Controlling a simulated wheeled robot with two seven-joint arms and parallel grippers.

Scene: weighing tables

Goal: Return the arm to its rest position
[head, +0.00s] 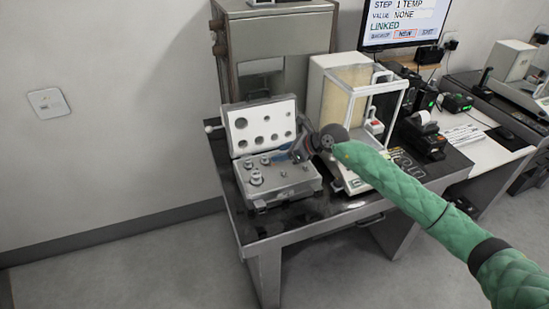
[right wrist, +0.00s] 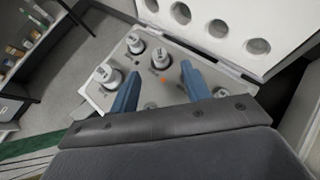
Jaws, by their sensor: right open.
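My right arm (head: 420,205), in a green quilted sleeve, reaches in from the right in the head view. Its gripper (head: 285,153) is over the back right part of an open weight case (head: 290,188). In the right wrist view the two blue fingers (right wrist: 158,88) are apart with nothing held between them. They point down at the grey tray of the case (right wrist: 95,92), among several silver weights (right wrist: 107,75). An empty slot with an orange mark (right wrist: 163,80) shows between the fingers. My left gripper is not in view.
A glass-walled balance (head: 355,95) stands right of the case, close beside my forearm. The raised case lid (head: 262,125) is behind the gripper. The floor (head: 140,265) at left is clear.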

